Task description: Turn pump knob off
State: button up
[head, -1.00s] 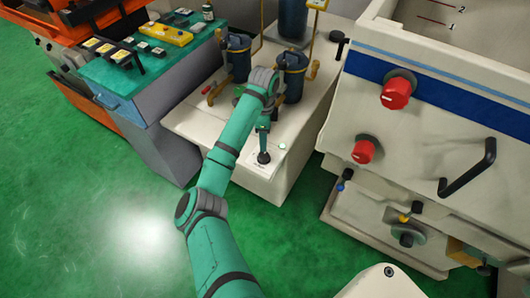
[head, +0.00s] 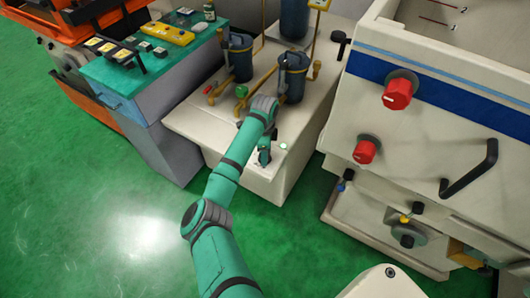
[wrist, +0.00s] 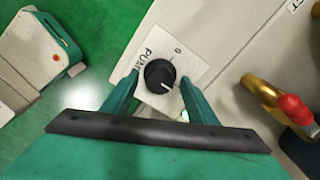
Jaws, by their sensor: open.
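The pump knob (wrist: 160,75) is a round black dial on a white label plate (wrist: 150,50) reading "PUMP", partly hidden, and "0". Its white pointer line points to the lower right in the wrist view, away from the "0". My gripper (wrist: 161,84) is open, with one green finger on each side of the knob. I cannot tell whether the fingers touch it. In the head view my gripper (head: 264,154) is over the front of the cream pump cabinet (head: 205,130) and hides the knob.
A small lit green button (head: 283,146) is right of my gripper. Dark filter canisters (head: 292,80) with brass pipes and a red-handled valve (wrist: 293,107) stand behind. A large cream machine with red knobs (head: 397,94) is at right. Green floor is open at left.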

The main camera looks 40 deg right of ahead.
jog(key=shift+c, duration=0.7)
jog(key=c, duration=0.9)
jog(key=shift+c, duration=0.2)
jog(key=shift+n, duration=0.3)
jog(key=n, duration=0.3)
jog(key=shift+n, duration=0.4)
jog(key=n, duration=0.4)
jog(key=shift+n, duration=0.3)
jog(key=n, duration=0.4)
jog(key=shift+n, duration=0.3)
jog(key=n, duration=0.4)
